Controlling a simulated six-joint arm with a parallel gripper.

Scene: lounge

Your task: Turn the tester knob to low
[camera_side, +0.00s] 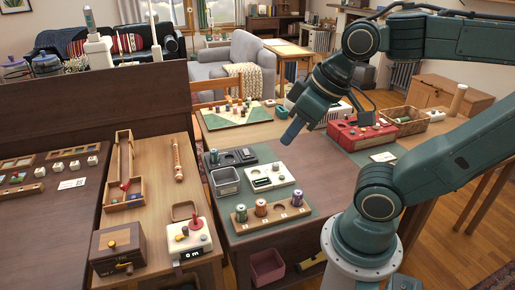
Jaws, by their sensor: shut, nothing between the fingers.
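A white panel with a small dark display (268,177) lies on the green mat in the middle of the table; it looks like the tester. Its knob and the knob's setting are too small to make out. My gripper (291,133) is shut and empty. It appears in the air above and behind the white panel, pointing down and to the left, apart from it in the picture. A red box with dials (362,133) stands farther back to the right.
A wooden rack (280,216) with several coloured cylinders stands in front of the panel. A grey bin (225,182) and a dark device (231,157) are to its left. A game board (236,116) lies behind. Bare brown tabletop (325,190) is free to the right.

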